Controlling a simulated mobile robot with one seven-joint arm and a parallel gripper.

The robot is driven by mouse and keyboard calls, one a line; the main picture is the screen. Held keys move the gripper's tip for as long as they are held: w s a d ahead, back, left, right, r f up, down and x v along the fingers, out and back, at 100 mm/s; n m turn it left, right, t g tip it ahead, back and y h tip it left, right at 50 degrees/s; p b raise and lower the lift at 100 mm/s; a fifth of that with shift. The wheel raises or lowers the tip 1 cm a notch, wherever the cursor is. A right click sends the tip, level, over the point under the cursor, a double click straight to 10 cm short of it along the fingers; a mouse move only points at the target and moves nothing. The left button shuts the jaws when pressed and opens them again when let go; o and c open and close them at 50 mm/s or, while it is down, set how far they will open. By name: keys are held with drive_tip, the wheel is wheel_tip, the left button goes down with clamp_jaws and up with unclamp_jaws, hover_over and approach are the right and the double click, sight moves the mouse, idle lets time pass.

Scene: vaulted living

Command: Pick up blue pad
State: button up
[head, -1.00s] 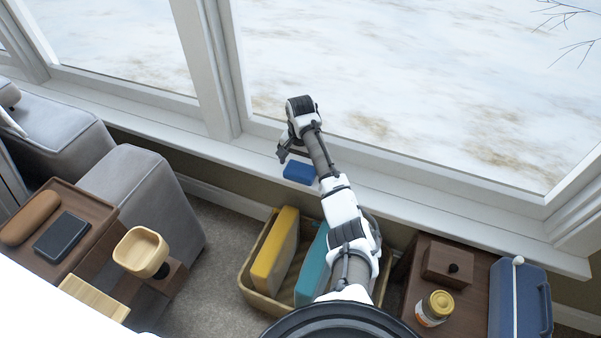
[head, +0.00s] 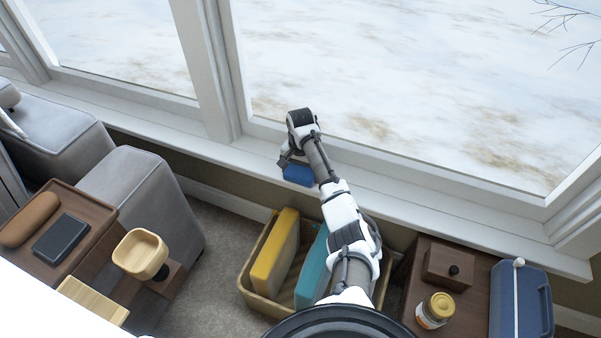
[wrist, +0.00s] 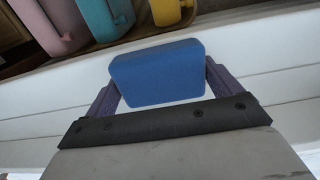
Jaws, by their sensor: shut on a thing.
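The blue pad (head: 298,175) is a small blue block at the window sill in the head view, partly covered by my gripper (head: 292,163). In the wrist view the blue pad (wrist: 158,74) sits between the two fingers of my gripper (wrist: 160,82), one finger against each side. My gripper is shut on it. Whether the pad still touches the sill cannot be told.
Below the sill stands a basket (head: 262,300) with a yellow block (head: 274,252) and a teal block (head: 312,272). A brown side table (head: 466,300) with a jar (head: 435,310) and a blue case (head: 521,300) is at right. A grey sofa (head: 150,200) is at left.

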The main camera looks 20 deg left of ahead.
sight(301, 171)
wheel_tip(301, 171, up, 20)
drive_tip(key=p, duration=0.4)
drive_tip(key=shift+p, duration=0.3)
